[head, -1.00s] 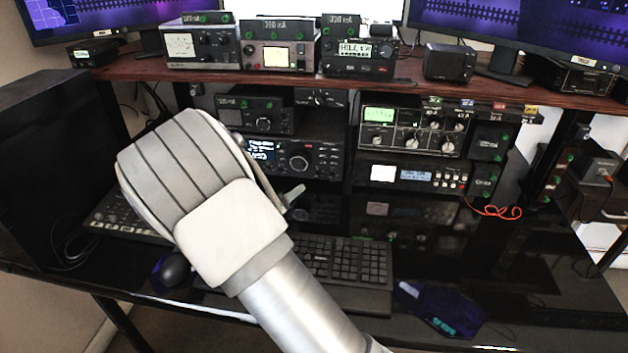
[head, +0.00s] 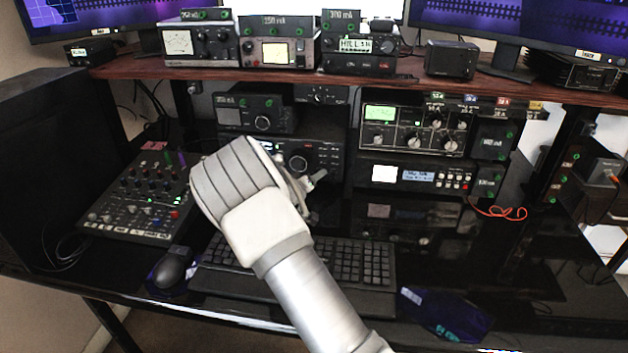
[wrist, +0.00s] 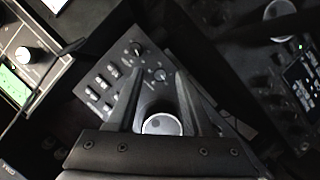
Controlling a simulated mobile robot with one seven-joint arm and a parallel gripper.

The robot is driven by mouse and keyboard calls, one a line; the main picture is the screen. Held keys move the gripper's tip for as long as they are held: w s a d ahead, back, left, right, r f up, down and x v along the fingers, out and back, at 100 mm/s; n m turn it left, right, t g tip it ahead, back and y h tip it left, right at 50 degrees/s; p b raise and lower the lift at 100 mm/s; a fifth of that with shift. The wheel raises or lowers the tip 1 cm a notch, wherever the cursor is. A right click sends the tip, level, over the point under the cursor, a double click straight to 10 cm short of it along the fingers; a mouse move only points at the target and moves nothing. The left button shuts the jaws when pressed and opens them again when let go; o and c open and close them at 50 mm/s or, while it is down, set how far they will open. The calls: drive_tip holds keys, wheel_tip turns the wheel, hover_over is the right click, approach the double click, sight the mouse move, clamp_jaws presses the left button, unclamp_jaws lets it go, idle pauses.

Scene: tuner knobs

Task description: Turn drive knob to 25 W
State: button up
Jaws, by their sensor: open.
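My gripper (head: 312,182) is in front of the black radio (head: 322,148) on the middle shelf in the head view. My wrist hides part of that radio's front. In the wrist view, my gripper (wrist: 167,78) is open, with its two dark fingers apart. A round knob with a pale silver face (wrist: 162,124) shows between the fingers, close to the palm. I cannot tell whether the fingers touch it.
A tuner with a green-lit meter (head: 380,112) stands to the right and also shows in the wrist view (wrist: 12,85). A keyboard (head: 350,262), mouse (head: 172,268) and mixer (head: 135,205) lie on the desk below. The wooden shelf (head: 400,84) runs above.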

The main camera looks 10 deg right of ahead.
clamp_jaws()
idle(0.5)
drive_tip(key=m+y+b, duration=0.2)
drive_tip(key=m+b, duration=0.1)
drive_tip(key=shift+s+d, duration=0.1)
drive_tip(key=shift+d, duration=0.15)
drive_tip(key=m+y+b, duration=0.1)
drive_tip(key=b, duration=0.1)
drive_tip(key=m+b, duration=0.1)
drive_tip(key=b, duration=0.2)
drive_tip(key=shift+d+f+m+t+y, duration=0.15)
drive_tip(key=shift+m+t+y, duration=0.25)
drive_tip(key=shift+s+d+m+y+b, duration=0.15)
drive_tip(key=shift+m+y+b, duration=0.4)
drive_tip(key=shift+b, duration=0.35)
drive_tip(key=shift+d+r+m+t+y+b, duration=0.1)
drive_tip(key=shift+m+t+y+b, duration=0.2)
drive_tip(key=shift+m, duration=0.35)
drive_tip(key=shift+d+r+m+t+y+b, duration=0.1)
drive_tip(key=shift+m+y+b, duration=0.2)
drive_tip(key=shift+m, duration=0.3)
drive_tip(key=shift+a+m+t+y, duration=0.1)
drive_tip(key=shift+m+t+y, duration=0.5)
drive_tip(key=shift+m, duration=0.5)
